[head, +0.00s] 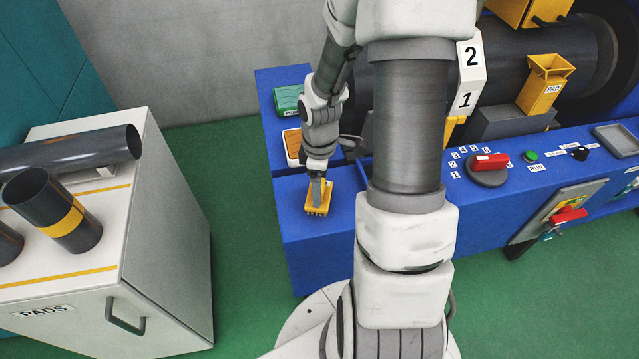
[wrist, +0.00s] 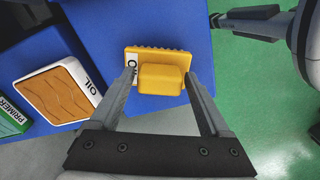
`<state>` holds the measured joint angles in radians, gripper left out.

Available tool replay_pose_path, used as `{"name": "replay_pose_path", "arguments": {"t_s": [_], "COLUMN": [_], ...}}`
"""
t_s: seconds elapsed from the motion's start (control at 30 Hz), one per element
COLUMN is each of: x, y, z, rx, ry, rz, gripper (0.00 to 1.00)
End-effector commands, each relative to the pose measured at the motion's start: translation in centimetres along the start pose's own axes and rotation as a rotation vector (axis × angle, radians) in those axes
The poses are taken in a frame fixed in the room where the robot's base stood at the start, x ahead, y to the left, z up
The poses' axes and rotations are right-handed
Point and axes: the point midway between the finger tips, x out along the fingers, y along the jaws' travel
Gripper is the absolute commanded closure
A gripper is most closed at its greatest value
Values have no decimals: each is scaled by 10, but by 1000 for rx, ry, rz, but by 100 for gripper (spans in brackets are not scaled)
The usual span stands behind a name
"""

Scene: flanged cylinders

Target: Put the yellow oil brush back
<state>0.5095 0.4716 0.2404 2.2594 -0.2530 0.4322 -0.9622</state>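The yellow oil brush (head: 319,207) sits on the blue bench top (head: 326,240), just in front of the oil tray. In the wrist view the brush (wrist: 160,79) shows a raised block handle, a toothed far edge and a partly covered label at its left. My gripper (head: 318,184) is down at the brush. In the wrist view my gripper (wrist: 160,78) is open, with one finger on each side of the handle and narrow gaps showing. The oil tray (head: 292,147), white-rimmed with an orange-brown inside, shows at the left in the wrist view (wrist: 58,92), labelled OIL.
A green primer box (head: 288,99) stands behind the oil tray. A white PADS cabinet (head: 165,250) with dark pipes is at the left. A red switch (head: 490,161) and a yellow pad holder (head: 542,88) are at the right. Green floor lies between cabinet and bench.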

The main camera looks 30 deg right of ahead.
Motion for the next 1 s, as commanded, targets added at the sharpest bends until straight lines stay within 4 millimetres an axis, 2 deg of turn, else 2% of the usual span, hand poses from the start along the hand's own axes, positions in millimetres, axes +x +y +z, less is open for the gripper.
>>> {"name": "replay_pose_path", "arguments": {"t_s": [0.07, 0.33, 0.47, 0.57, 0.8, 1.0], "x": [0, -1, -9, -25, -78, -111], "y": [0, 0, 1, 1, 2, 1], "z": [0, 0, 0, 0, 0, 0], "rx": [0, 0, 1, 2, 3, 0], "ry": [0, 0, 1, 1, 1, 0], "rz": [0, 0, 2, 4, 7, 3], "gripper": [6, 6, 6, 6, 6, 6]}}
